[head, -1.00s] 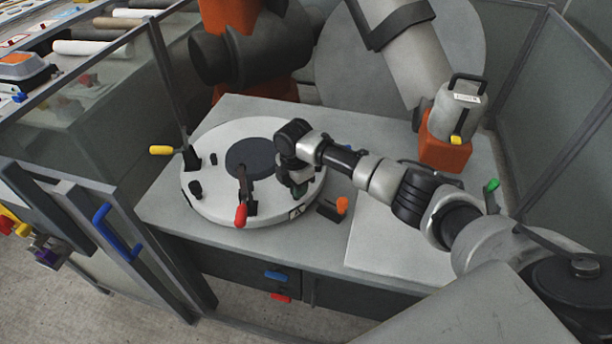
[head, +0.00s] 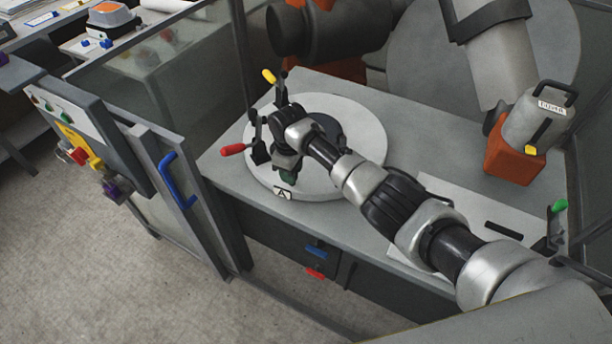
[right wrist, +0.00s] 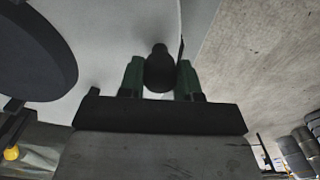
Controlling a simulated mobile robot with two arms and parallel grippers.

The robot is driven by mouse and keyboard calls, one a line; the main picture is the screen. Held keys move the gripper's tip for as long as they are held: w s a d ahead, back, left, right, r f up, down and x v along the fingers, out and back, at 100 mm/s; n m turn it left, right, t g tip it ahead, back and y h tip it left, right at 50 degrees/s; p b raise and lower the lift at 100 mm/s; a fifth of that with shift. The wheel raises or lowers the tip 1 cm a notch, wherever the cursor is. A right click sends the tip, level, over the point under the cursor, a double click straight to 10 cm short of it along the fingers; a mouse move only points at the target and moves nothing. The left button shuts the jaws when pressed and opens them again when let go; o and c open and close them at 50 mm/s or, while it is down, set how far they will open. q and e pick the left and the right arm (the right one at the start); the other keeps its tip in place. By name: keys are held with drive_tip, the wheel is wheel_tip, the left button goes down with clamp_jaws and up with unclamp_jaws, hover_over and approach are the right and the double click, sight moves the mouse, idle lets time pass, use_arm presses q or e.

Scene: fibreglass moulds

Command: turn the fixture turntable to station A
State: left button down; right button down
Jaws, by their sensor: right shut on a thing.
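The fixture turntable (head: 362,124) is a round, pale grey disc with a dark centre pad, on a grey bench. A label with the letter A (head: 282,193) faces me on its front rim. A red-handled clamp (head: 232,150) stands at its left edge and a yellow-handled clamp (head: 268,76) at its back left. My right gripper (head: 288,174) is over the front left part of the disc. In the right wrist view, its green fingers (right wrist: 160,78) are shut on a black knob (right wrist: 159,68). My arm hides part of the disc. My left gripper is not in view.
A grey canister with a handle (head: 535,120) sits in an orange holder at the bench's right. An orange and grey machine arm stands behind. A fence post and a door with a blue handle (head: 177,180) bound the left. Blue and red drawer handles are below.

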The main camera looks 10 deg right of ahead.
drive_tip(key=shift+w+a+f+m+b, duration=0.1)
drive_tip(key=shift+w+a+m+b, duration=0.35)
drive_tip(key=shift+a, duration=0.3)
drive_tip(key=c, duration=0.8)
unclamp_jaws()
drive_tip(key=shift+w+a, duration=0.1)
drive_tip(key=shift+a, duration=0.05)
wheel_tip(320, 180, up, 11)
drive_tip(key=shift+b, duration=0.4)
